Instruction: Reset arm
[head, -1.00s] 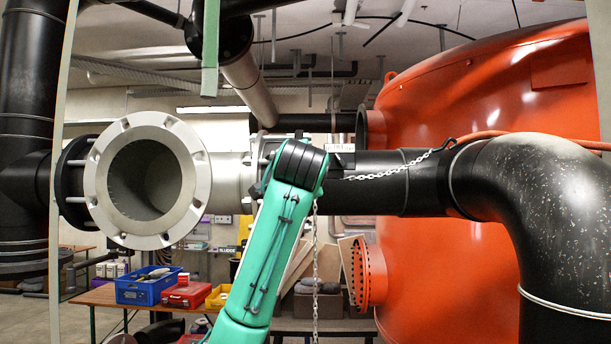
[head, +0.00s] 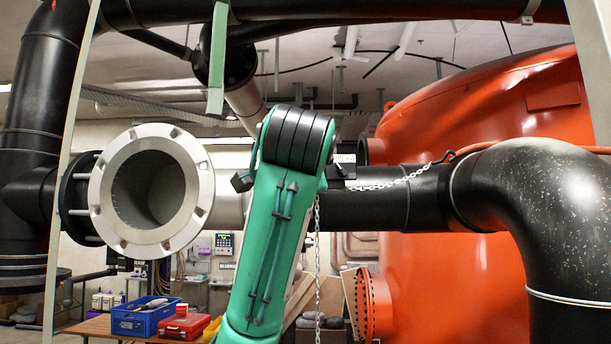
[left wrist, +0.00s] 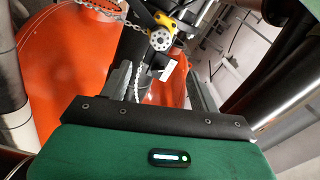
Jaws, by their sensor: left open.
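My left gripper (left wrist: 160,84) shows in the left wrist view with its two grey fingers apart and nothing held between them. Beyond the fingers are a white chain (left wrist: 140,55), a small white tag (left wrist: 174,69) and a yellow fitting with a round silver face (left wrist: 160,39). I cannot tell how far they are from the fingertips. In the head view a green arm link of mine rises in the middle, and its black joint covers part of the grey pipe section. No gripper fingers can be made out there. My right gripper is in neither view.
A large open pipe flange (head: 150,190) is left of my arm. A black elbow pipe (head: 530,195) and an orange tank (head: 470,110) are on the right. A chain (head: 400,181) hangs along the black pipe. A blue crate (head: 145,317) stands on a table behind.

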